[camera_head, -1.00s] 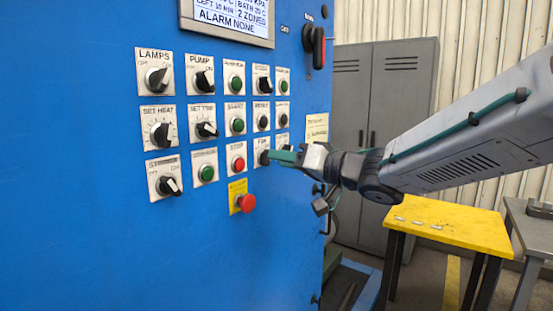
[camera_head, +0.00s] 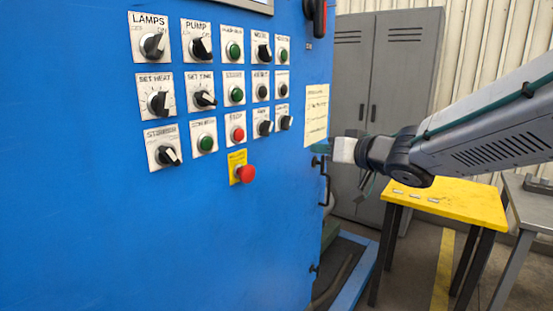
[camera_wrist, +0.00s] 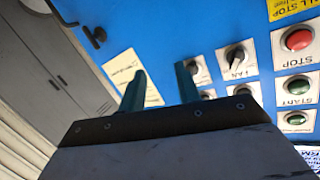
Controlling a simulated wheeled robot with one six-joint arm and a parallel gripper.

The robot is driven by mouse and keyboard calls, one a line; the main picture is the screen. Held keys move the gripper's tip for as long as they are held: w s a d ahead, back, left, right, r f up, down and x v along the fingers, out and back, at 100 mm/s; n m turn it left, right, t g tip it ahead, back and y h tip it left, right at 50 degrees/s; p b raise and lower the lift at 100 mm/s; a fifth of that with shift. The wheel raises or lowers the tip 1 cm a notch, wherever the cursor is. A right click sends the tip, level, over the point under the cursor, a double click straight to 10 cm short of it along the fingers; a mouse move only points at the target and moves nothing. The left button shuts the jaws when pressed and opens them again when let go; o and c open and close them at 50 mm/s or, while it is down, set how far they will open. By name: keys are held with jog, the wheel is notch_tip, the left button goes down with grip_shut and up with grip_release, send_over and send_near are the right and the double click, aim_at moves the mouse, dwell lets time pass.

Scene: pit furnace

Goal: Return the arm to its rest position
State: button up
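My gripper (camera_head: 322,149) is at the end of my arm, to the right of the rows of switches and apart from the knobs. In the wrist view its two green fingers (camera_wrist: 160,88) stand apart with blue panel and nothing held between them. The blue control panel (camera_head: 90,220) fills the left of the head view. The FAN knob (camera_head: 265,128) also shows beyond the fingers in the wrist view (camera_wrist: 235,55). My arm reaches in from the right edge.
A red emergency button (camera_head: 246,173) sticks out low on the panel. A paper notice (camera_head: 316,115) is on the panel near its right edge. A yellow table (camera_head: 450,200) and a grey table (camera_head: 535,208) stand below my arm. Grey lockers (camera_head: 400,60) stand behind.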

jog(key=s+d+f+m+g+h, duration=0.2)
jog(key=s+d+f+h, duration=0.25)
jog(key=d, duration=0.25)
jog(key=s+d+f+m+g+h, duration=0.1)
jog(key=s+d+f+g+h, duration=0.1)
jog(key=s+d+f+h, duration=0.4)
jog(key=s+f+g+y, duration=0.2)
jog(key=s+g, duration=0.6)
jog(key=s, duration=1.6)
jog(key=shift+d, duration=0.15)
